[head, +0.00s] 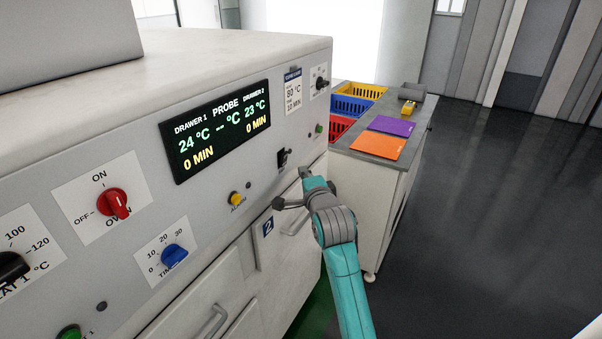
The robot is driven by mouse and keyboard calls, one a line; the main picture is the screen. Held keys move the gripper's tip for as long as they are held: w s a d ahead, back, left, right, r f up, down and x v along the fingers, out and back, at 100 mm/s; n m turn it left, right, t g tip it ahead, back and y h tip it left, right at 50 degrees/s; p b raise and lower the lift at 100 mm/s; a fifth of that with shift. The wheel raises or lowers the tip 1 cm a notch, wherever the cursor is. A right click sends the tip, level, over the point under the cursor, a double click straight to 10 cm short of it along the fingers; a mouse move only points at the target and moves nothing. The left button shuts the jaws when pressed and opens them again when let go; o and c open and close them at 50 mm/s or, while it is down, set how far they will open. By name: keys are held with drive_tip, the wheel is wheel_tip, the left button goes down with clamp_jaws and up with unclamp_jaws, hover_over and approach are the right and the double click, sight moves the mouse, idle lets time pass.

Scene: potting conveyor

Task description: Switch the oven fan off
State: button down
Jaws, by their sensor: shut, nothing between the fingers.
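The oven's pale front panel (215,215) fills the left of the head view. A black switch (284,157) sits on it, right of the lit display (222,130); its label and position are too small to read. A dark control (320,84) on a white plate is at the panel's upper right, also unreadable. I cannot tell which one is the fan switch. My gripper (305,173) is small in view at the end of my teal arm, below and right of the black switch. It looks shut and empty; contact with the panel cannot be told.
A red OVEN knob (113,204), a blue timer knob (174,257) and a yellow alarm button (236,198) stick out of the panel. Drawer handles (214,321) project below. A side cart (381,170) with coloured bins stands right of the oven. Open floor lies further right.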

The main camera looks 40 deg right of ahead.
drive_tip(key=f+v, duration=0.2)
drive_tip(key=v, duration=0.7)
drive_tip(key=shift+s+a, duration=0.2)
drive_tip(key=shift+a, duration=0.05)
drive_tip(key=s+a+f+n+y, duration=0.4)
drive_tip(key=s+a+f+n, duration=0.7)
drive_tip(key=s+a+f, duration=0.5)
drive_tip(key=s+a+n+y, duration=0.1)
drive_tip(key=s+a+n, duration=0.1)
drive_tip(key=s, duration=0.6)
drive_tip(key=s+a+n+y, duration=0.1)
drive_tip(key=s+a+n, duration=0.1)
drive_tip(key=s+n, duration=0.3)
drive_tip(key=s+a+n+y, duration=0.1)
drive_tip(key=s+n, duration=0.3)
drive_tip(key=s, duration=0.7)
drive_tip(key=shift+s+a+f+g, duration=0.25)
drive_tip(key=shift+a+f+g, duration=0.05)
drive_tip(key=shift+a, duration=0.3)
